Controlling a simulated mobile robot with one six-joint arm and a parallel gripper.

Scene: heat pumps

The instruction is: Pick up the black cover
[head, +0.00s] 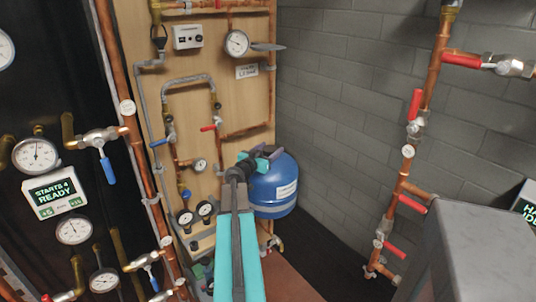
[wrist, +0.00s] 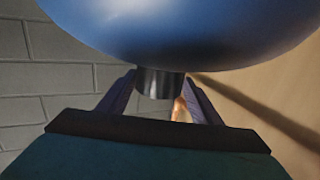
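The black cover (wrist: 160,83) is a short, dark, shiny cylinder against the blue tank (wrist: 200,30) in the wrist view. The tank also shows in the head view (head: 275,190), mounted by the wooden panel. My gripper (wrist: 162,85) has its two fingers spread, one on each side of the cover. The fingertips appear very close to its sides; I cannot tell whether they touch. In the head view my gripper (head: 262,160) is at the top of the tank, and my arm and gripper hide most of the cover.
The wooden panel (head: 225,75) carries copper pipes, valves and gauges left of my gripper. A grey block wall (head: 330,110) stands behind the tank. A copper pipe with red-handled valves (head: 415,125) and a grey box (head: 480,250) are on the right.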

